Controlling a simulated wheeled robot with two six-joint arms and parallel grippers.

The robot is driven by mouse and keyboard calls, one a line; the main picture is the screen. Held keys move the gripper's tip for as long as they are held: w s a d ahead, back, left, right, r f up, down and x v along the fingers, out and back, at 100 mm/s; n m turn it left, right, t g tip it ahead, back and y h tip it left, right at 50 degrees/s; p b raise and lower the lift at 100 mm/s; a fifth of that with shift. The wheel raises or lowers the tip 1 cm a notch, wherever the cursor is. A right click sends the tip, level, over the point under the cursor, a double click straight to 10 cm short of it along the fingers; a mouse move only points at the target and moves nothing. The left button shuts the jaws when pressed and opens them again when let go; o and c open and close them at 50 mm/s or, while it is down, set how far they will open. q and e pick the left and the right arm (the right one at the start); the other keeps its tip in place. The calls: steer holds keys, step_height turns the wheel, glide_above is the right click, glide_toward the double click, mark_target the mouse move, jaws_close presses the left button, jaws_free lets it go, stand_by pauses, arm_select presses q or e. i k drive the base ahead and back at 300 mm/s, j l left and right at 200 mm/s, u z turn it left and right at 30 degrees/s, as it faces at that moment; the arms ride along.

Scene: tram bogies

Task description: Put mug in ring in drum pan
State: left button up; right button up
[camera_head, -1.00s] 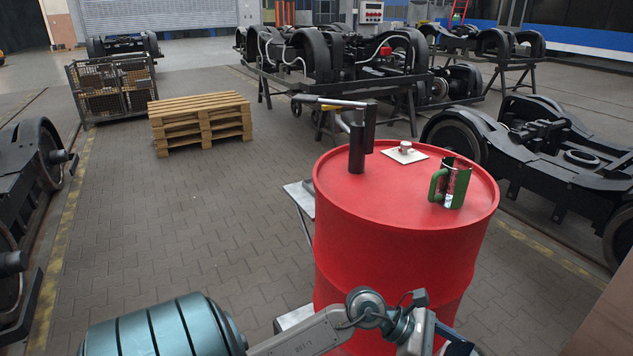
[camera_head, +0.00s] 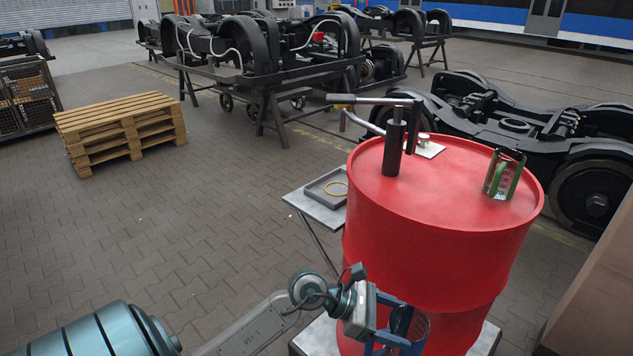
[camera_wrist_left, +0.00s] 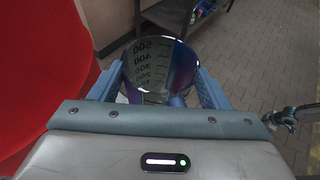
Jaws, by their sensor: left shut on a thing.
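My left gripper (camera_head: 398,328) has blue fingers and is shut on a see-through bluish mug (camera_head: 417,329). The left wrist view shows the mug (camera_wrist_left: 160,70) between both fingers, with measuring numbers on its wall. It is held low in front of the red drum's side, clear of the drum top. A shallow grey pan (camera_head: 313,190) stands on a small side table, left of the drum. A thin yellow ring (camera_head: 336,196) lies in it, with nothing seen inside the ring. My right gripper is not in view.
The red drum (camera_head: 440,270) stands right of the side table (camera_head: 325,214). A wooden pallet stack (camera_head: 120,128) stands left. Paved floor between is free.

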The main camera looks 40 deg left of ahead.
mark_target(334, 191)
steer(key=i+j, duration=0.1)
steer(key=j, duration=0.7)
steer(key=j+z, duration=0.1)
steer(key=j, duration=0.7)
steer(key=i+j, duration=0.15)
steer(key=j, duration=0.65)
steer(key=i+j, duration=0.1)
steer(key=i, duration=0.4)
